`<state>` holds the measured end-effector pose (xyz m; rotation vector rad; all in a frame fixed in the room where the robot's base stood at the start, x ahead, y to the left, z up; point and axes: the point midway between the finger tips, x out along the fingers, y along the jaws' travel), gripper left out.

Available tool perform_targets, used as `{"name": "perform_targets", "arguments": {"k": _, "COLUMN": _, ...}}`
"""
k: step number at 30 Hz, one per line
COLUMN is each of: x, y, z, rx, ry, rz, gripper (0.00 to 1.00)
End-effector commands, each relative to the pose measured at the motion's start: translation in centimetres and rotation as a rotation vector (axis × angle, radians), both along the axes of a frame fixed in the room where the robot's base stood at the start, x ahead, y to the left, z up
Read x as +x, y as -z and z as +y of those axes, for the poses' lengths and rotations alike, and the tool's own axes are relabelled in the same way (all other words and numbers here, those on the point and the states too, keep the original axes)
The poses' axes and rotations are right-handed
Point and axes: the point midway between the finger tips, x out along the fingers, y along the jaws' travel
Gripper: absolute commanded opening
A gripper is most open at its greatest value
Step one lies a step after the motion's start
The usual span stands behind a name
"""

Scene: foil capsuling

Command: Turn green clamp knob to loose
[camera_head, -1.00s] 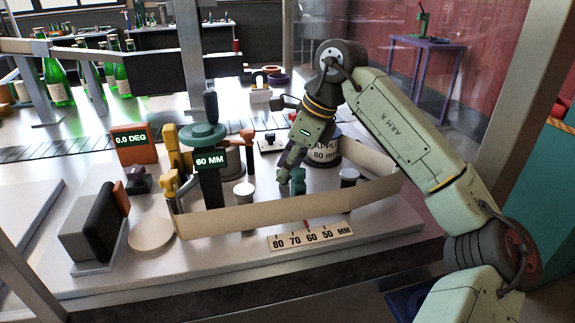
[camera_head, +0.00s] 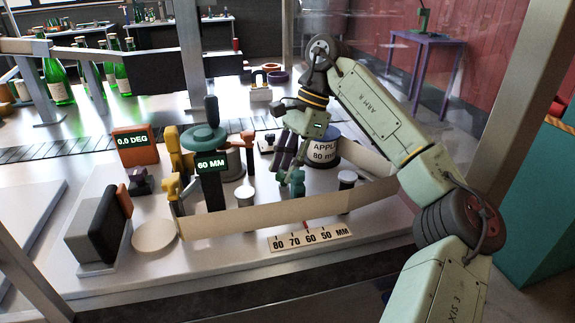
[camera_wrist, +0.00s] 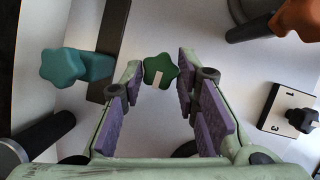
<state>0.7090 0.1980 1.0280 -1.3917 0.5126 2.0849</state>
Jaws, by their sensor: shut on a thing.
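The green clamp knob (camera_wrist: 160,70) is a dark green lobed knob with a white mark on its top. In the wrist view it sits between the two purple-padded fingertips of my gripper (camera_wrist: 160,79), which is shut on it. In the head view my gripper (camera_head: 287,168) points down at the bench behind the beige strip, and its fingers partly hide the knob. A larger teal lobed knob (camera_wrist: 62,68) stands to the left of my gripper in the wrist view, apart from the fingers.
A beige curved strip (camera_head: 262,220) stands in front of my gripper. A "60 MM" display (camera_head: 211,164) on a post is to the left, and a grey labelled cylinder (camera_head: 324,151) is behind right. A black-and-white plate marked 1 and 3 (camera_wrist: 278,106) lies to the right.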

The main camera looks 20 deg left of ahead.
Motion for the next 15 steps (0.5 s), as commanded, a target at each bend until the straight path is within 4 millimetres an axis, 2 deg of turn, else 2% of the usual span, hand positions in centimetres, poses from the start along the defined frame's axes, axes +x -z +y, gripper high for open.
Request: {"name": "perform_targets", "arguments": {"k": 15, "x": 0.06, "y": -0.06, "z": 0.04, "rx": 0.000, "ry": -0.060, "rz": -0.002, "gripper": 0.01}}
